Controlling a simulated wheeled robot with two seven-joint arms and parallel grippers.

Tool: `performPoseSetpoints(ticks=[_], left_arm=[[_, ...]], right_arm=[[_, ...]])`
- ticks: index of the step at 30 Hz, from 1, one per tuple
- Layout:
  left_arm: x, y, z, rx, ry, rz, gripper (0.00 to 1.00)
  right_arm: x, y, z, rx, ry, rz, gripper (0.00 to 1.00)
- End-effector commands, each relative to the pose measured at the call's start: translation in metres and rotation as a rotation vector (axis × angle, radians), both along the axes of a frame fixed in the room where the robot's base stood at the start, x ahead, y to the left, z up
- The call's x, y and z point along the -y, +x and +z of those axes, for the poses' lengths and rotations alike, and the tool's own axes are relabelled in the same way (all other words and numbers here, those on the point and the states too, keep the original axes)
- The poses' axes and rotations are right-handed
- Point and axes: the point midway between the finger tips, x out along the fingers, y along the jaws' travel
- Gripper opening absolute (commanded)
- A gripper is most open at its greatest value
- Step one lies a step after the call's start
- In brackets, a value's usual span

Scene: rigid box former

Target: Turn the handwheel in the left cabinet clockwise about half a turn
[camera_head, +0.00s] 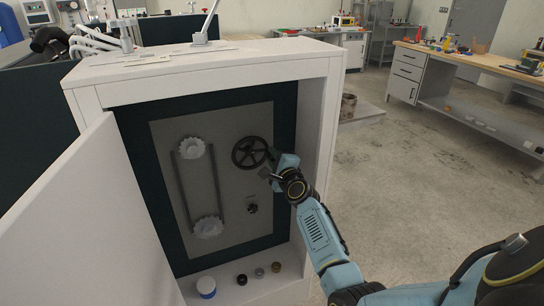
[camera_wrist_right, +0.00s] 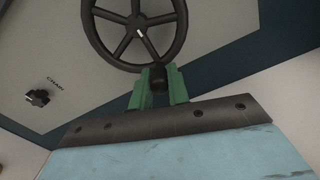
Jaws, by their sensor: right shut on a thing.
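The black handwheel (camera_head: 250,153) is mounted on the grey panel inside the open white cabinet. It has several spokes, and in the right wrist view the handwheel (camera_wrist_right: 137,32) fills the top, with a white mark at its hub. A dark knob (camera_wrist_right: 157,74) stands at the lower rim of the wheel. My right gripper (camera_head: 271,165) is at the wheel's lower right edge. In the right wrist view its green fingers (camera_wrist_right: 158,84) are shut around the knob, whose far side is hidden. My left gripper is in neither view.
The cabinet door (camera_head: 85,220) stands open at the left. On the panel are two pale sprockets with a chain (camera_head: 192,148) and a small black knob (camera_head: 252,208). A blue-and-white jar (camera_head: 206,287) and several small round parts lie on the cabinet floor. Open floor lies to the right.

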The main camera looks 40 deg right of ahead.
Motion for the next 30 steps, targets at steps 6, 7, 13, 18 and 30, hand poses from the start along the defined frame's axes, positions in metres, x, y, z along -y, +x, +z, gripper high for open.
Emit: performPoseSetpoints(ticks=[6, 7, 13, 18, 30], left_arm=[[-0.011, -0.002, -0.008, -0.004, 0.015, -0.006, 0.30], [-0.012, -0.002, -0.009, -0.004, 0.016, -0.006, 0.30], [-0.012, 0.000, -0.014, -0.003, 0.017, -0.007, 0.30], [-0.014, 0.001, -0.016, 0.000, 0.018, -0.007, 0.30], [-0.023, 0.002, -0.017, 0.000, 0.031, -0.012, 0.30]], right_arm=[[-0.001, 0.000, -0.014, 0.047, 0.204, 0.000, 0.00], [-0.002, 0.000, -0.016, 0.054, 0.232, 0.000, 0.00], [-0.005, 0.001, -0.025, 0.099, 0.417, 0.000, 0.00], [-0.009, 0.002, -0.033, 0.136, 0.574, 0.001, 0.00], [-0.024, 0.006, -0.047, 0.225, 0.943, 0.001, 0.00]])
